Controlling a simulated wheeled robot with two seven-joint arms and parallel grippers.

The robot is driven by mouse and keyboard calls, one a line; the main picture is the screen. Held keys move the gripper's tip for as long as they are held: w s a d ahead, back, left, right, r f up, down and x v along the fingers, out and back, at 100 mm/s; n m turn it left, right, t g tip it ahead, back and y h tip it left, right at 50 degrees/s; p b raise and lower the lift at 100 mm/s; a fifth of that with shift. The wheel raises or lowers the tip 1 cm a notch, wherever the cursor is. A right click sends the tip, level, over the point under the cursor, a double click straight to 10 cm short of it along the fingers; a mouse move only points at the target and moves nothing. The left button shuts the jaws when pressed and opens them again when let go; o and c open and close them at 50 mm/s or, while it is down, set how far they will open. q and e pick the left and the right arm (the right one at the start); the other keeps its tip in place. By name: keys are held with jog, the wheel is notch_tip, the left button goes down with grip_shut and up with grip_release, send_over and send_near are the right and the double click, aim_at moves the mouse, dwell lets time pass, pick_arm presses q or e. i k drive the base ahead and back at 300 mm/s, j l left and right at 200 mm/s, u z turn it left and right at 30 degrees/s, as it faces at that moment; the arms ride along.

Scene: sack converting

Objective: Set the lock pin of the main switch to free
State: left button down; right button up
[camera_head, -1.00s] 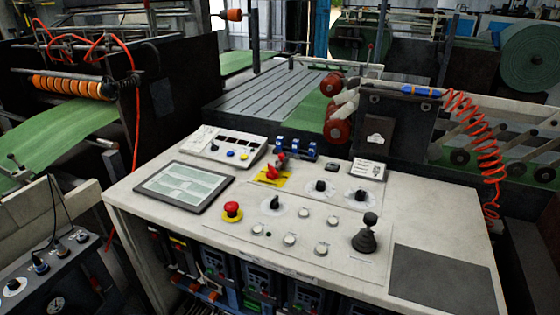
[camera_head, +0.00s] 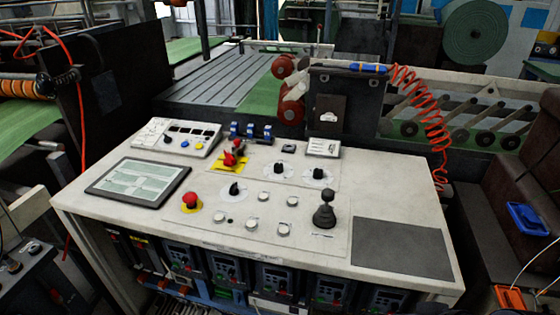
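The main switch (camera_head: 233,155) is a red rotary handle on a yellow plate (camera_head: 229,166). It sits toward the back of the white control desk (camera_head: 90,215), left of the middle of the picture. Its lock pin is too small to make out, so its position cannot be told. Neither my left nor my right gripper shows in the head view.
On the desk are a tablet-like screen (camera_head: 139,181), a red emergency button (camera_head: 191,201), a black joystick (camera_head: 324,210), several knobs and buttons, and a dark mat (camera_head: 402,247). Blue-topped parts (camera_head: 250,131) stand just behind the switch. A red coiled hose (camera_head: 425,105) hangs at the right.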

aim_at(237, 142)
jog(key=i+j+z, duration=0.15)
jog(key=j+z, duration=0.2)
jog(key=i+j+z, duration=0.15)
jog(key=z, duration=0.2)
jog(key=i+j+z, duration=0.1)
jog(key=j+z, duration=0.25)
jog(key=j, duration=0.15)
